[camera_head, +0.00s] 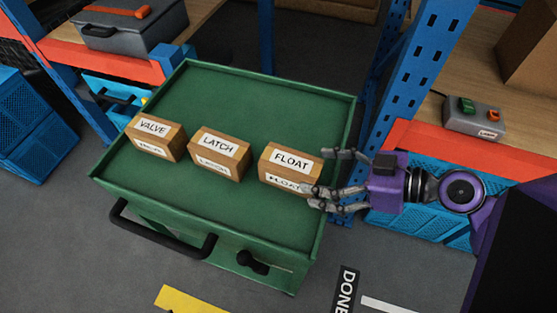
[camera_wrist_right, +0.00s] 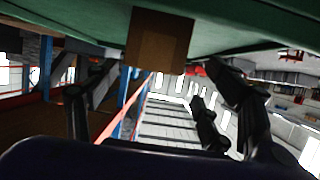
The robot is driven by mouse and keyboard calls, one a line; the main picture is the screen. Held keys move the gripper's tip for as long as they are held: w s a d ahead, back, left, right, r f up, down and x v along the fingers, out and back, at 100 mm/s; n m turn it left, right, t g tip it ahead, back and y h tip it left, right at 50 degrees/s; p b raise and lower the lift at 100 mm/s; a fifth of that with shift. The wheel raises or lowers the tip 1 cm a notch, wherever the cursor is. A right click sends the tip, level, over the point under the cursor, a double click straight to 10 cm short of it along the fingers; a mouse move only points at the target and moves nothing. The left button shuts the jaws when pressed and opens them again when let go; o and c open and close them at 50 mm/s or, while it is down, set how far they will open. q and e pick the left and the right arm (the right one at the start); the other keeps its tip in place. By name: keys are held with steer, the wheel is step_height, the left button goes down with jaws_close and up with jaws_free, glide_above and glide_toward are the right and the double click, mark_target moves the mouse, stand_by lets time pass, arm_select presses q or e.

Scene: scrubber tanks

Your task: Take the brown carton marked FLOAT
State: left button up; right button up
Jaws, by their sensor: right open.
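The brown carton marked FLOAT (camera_head: 289,165) stands on the right part of the green cart top (camera_head: 205,98), its white labels facing up and toward me. My right gripper (camera_head: 332,172) is open at the carton's right side, its fingers pointing left. The near finger overlaps the carton's lower right corner in the head view; whether it touches cannot be told. In the right wrist view the carton (camera_wrist_right: 159,40) shows dark brown ahead, at the top between the spread fingers. My left gripper is in neither view.
The LATCH carton (camera_head: 219,154) and the VALVE carton (camera_head: 155,138) stand in a row to the left on the cart. The cart has a raised rim. A blue rack post (camera_head: 424,55) and a shelf with a grey switch box (camera_head: 473,117) are at the right.

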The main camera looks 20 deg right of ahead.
mark_target(309, 169)
steer(key=shift+w+a, duration=0.15)
steer(key=shift+w, duration=0.1)
steer(key=shift+w+a+f+p, duration=0.35)
steer(key=shift+w+a, duration=0.15)
steer(key=shift+w, duration=0.2)
steer(key=shift+w+a+f, duration=0.15)
steer(key=shift+w+a, duration=0.1)
steer(key=p+x, duration=0.1)
steer(key=x, duration=0.3)
steer(key=shift+w+a+p, duration=0.1)
steer(key=shift+w+p, duration=0.2)
steer(key=shift+p, duration=0.1)
steer(key=shift+w+a+f, duration=0.1)
steer(key=shift+a+f, duration=0.1)
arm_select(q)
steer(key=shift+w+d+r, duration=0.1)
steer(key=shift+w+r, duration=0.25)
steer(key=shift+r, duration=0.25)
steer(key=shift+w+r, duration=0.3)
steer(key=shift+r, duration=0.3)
arm_select(e)
steer(key=shift+c, duration=0.9)
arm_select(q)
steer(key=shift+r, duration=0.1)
arm_select(e)
steer(key=c, duration=1.3)
